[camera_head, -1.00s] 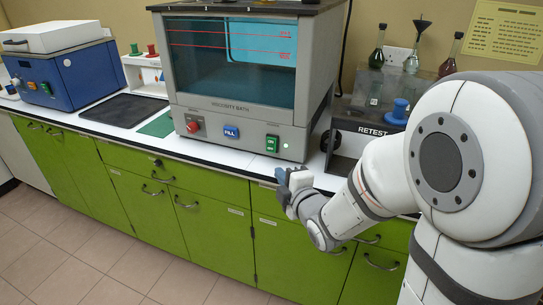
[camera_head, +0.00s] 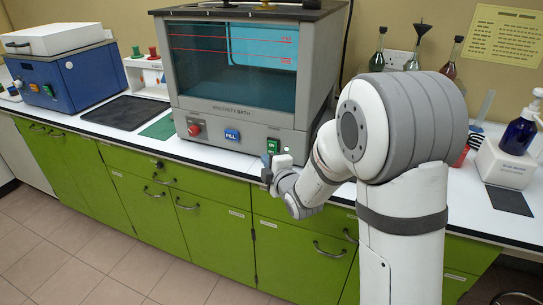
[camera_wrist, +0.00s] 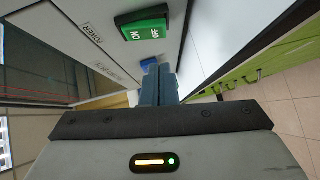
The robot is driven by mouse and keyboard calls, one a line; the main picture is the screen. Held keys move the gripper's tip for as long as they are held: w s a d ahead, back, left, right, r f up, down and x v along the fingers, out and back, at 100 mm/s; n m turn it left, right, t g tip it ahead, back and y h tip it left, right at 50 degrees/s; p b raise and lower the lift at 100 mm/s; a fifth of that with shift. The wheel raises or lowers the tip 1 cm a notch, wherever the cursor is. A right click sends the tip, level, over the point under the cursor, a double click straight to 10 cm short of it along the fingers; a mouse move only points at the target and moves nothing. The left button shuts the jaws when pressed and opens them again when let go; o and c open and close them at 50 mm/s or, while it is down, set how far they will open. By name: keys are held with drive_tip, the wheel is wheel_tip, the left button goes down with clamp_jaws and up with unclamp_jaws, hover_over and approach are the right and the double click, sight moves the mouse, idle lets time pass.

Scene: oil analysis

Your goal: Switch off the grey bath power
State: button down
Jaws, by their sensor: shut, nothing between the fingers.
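The grey viscosity bath (camera_head: 240,117) stands on the white bench, with a dark glass window and a front control panel. Its green power rocker (camera_head: 273,146) is at the panel's right end. In the wrist view the green rocker (camera_wrist: 143,26) reads ON and OFF, beside a POWER label, at the upper middle. My gripper (camera_head: 266,170) is in front of the panel, just below the rocker in the head view. In the wrist view its blue-grey fingers (camera_wrist: 158,72) are together and empty, with the rocker to their upper left. I cannot tell whether they touch the panel.
The panel also has a red knob (camera_head: 194,129) and a blue FILL button (camera_head: 232,135). A blue device (camera_head: 60,80) stands at far left beside a black mat (camera_head: 123,112). A pump bottle (camera_head: 519,133) stands at right. Green cupboards (camera_head: 150,195) lie below.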

sight(268, 152)
drive_tip(key=shift+w+d+f, duration=0.15)
drive_tip(key=shift+w+d, duration=0.2)
drive_tip(key=shift+w, duration=0.35)
drive_tip(key=shift+w+d+f, duration=0.1)
drive_tip(key=shift+w+d, duration=0.2)
drive_tip(key=shift+w, duration=0.4)
drive_tip(key=f+b, duration=0.1)
drive_tip(key=b, duration=0.2)
drive_tip(key=shift+w, duration=0.2)
drive_tip(key=shift+r+p, duration=0.4)
drive_tip(key=shift+p, duration=0.05)
drive_tip(key=shift+s+a+f+b, duration=0.1)
drive_tip(key=shift+s+f+b, duration=0.3)
drive_tip(key=shift+b, duration=0.25)
drive_tip(key=shift+s+a+f+b, duration=0.2)
drive_tip(key=shift+s+a+b, duration=0.05)
drive_tip(key=shift+s+b, duration=0.4)
drive_tip(key=shift+s+a+f+b, duration=0.15)
drive_tip(key=shift+s+a+b, duration=0.05)
drive_tip(key=shift+s+b, duration=0.4)
drive_tip(key=f+v, duration=0.1)
drive_tip(key=v, duration=0.9)
drive_tip(key=shift+s+f+b, duration=0.3)
drive_tip(key=shift+f, duration=0.25)
